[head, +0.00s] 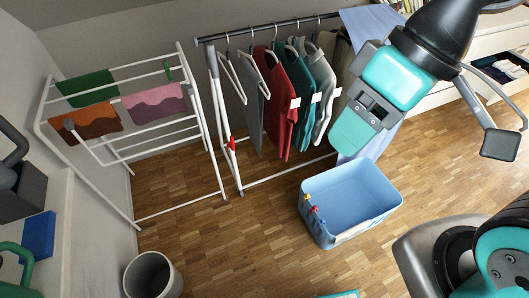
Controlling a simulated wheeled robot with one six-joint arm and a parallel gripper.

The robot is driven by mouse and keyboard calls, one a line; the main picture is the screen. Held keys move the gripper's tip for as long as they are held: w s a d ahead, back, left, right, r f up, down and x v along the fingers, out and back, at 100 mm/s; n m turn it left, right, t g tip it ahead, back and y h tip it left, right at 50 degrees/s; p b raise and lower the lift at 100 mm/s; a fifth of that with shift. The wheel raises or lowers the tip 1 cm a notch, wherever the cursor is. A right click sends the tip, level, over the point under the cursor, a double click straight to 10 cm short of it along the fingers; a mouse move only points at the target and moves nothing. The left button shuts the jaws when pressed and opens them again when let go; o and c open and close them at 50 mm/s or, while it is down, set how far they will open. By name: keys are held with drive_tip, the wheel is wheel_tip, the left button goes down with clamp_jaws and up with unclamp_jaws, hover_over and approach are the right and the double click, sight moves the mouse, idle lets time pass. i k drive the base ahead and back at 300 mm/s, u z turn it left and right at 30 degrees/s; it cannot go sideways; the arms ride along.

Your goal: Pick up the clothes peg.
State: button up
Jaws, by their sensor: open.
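Small clothes pegs sit at the left rim of a blue basket (368,221) on the floor: a yellow peg (307,196), a red peg (314,209) and a blue peg (322,222). They look clipped on, but are small here. Another red peg-like piece (231,144) is on the clothes rail's left post. A green one (168,73) is at the drying rack's top. My gripper (360,120) is open at upper right, above the basket in the picture and apart from the pegs. Its fingertips are hard to make out, and nothing shows between them.
A white drying rack (213,140) holds several cloths. Beside it, a clothes rail (270,32) carries several hung garments. A grey bin (152,276) stands at lower left. White drawers (497,40) with an open one are at upper right. The central floor is clear.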

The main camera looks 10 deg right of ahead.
sight(322, 220)
drive_tip(key=u, duration=1.75)
drive_tip(key=k, duration=0.55)
drive_tip(key=z, duration=1.75)
drive_tip(key=i, duration=0.5)
drive_tip(key=z, duration=0.1)
